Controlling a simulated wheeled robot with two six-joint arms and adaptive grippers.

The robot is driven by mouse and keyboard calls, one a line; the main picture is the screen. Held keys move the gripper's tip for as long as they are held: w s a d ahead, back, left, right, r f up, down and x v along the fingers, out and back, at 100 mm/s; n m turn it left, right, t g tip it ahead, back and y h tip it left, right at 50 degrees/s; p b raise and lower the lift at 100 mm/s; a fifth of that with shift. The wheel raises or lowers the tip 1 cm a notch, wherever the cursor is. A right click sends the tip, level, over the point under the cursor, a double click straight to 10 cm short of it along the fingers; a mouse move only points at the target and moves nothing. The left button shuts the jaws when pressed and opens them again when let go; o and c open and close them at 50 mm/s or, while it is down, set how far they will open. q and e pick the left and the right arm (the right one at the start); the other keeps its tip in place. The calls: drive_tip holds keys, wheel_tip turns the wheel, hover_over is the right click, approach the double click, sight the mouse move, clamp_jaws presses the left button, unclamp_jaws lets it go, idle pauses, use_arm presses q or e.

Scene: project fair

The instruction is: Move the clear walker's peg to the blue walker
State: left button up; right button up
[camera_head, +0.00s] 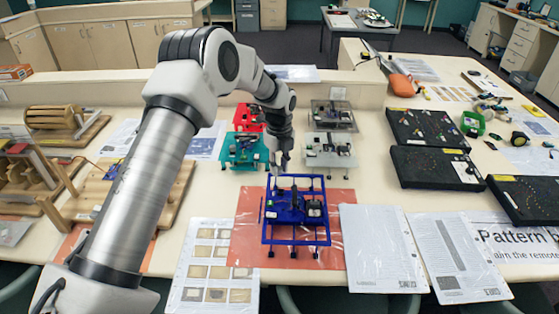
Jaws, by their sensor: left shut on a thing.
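The blue walker (267,236), a blue open frame with dark parts inside, stands on an orange-red sheet at the front middle. My left gripper (281,166) is just above and behind its back edge, pointing down. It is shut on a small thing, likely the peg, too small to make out. A pale, clear-looking walker (328,158) stands behind and to the right of the blue one. A smoky grey see-through walker (333,117) stands behind that. I cannot tell which of these is the clear walker. My right gripper is not in view.
A teal walker (243,151) and a red walker (247,117) stand left of my gripper. Printed sheets (382,250) lie to the right. Black boards (437,168) with small parts fill the right side. Wooden devices (135,190) stand at the left.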

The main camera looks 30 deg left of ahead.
sight(281, 195)
use_arm(q)
drive_tip(key=shift+f+b, duration=0.35)
drive_tip(key=shift+f, duration=0.4)
drive_tip(key=shift+d+f+b, duration=0.2)
drive_tip(key=shift+f+b, duration=0.3)
drive_tip(key=shift+f, duration=0.05)
drive_tip(key=shift+d+f+b, duration=0.2)
drive_tip(key=shift+f+b, duration=0.25)
drive_tip(key=shift+f, duration=0.1)
drive_tip(key=shift+a+f, duration=0.15)
drive_tip(key=shift+f, duration=0.65)
drive_tip(key=shift+w+a+f, duration=0.1)
drive_tip(key=shift+d, duration=0.2)
drive_tip(key=shift+f, duration=0.15)
drive_tip(key=shift+f+b, duration=0.3)
drive_tip(key=shift+f, duration=0.5)
drive_tip(key=o, duration=0.9)
